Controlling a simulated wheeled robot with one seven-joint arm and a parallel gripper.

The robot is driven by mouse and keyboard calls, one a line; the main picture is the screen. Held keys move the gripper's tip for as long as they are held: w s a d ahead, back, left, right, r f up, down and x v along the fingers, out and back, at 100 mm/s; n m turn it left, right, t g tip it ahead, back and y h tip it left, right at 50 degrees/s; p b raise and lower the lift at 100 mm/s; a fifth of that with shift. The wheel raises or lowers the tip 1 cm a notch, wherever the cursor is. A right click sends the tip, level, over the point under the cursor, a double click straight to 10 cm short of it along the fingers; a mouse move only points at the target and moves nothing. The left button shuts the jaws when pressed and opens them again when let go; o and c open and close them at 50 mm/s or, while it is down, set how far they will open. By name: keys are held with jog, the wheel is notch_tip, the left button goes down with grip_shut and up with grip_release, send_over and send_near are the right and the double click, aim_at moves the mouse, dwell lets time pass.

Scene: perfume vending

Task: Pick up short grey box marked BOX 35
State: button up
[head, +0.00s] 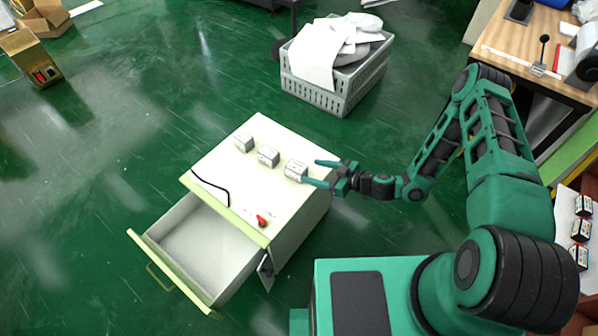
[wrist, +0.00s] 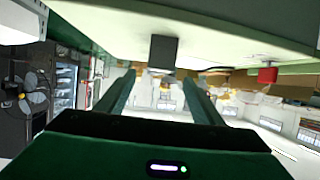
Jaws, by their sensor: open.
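Three short grey boxes stand in a slanting row on the white cabinet top: a left box (head: 244,143), a middle box (head: 268,156) and a right box (head: 296,170). Their markings are too small to read, so I cannot tell which is BOX 35. My gripper (head: 309,171) is open and empty, reaching in from the right with its fingertips close to the right box. In the wrist view, which looks upside down, a grey box (wrist: 163,52) shows just ahead, between the lines of the two open fingers (wrist: 158,76). I cannot tell whether either finger touches it.
The cabinet (head: 225,160) has an open, empty drawer (head: 190,240) at its front. A black cable (head: 211,186) and a red object (head: 261,221) lie near its front edge. A grey crate (head: 330,95) stands behind on green floor. A workbench (head: 510,45) is at back right.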

aim_at(300, 168)
jog(key=x, duration=0.9)
jog(key=shift+f, duration=0.15)
jog(key=shift+c, duration=0.2)
jog(key=c, duration=1.2)
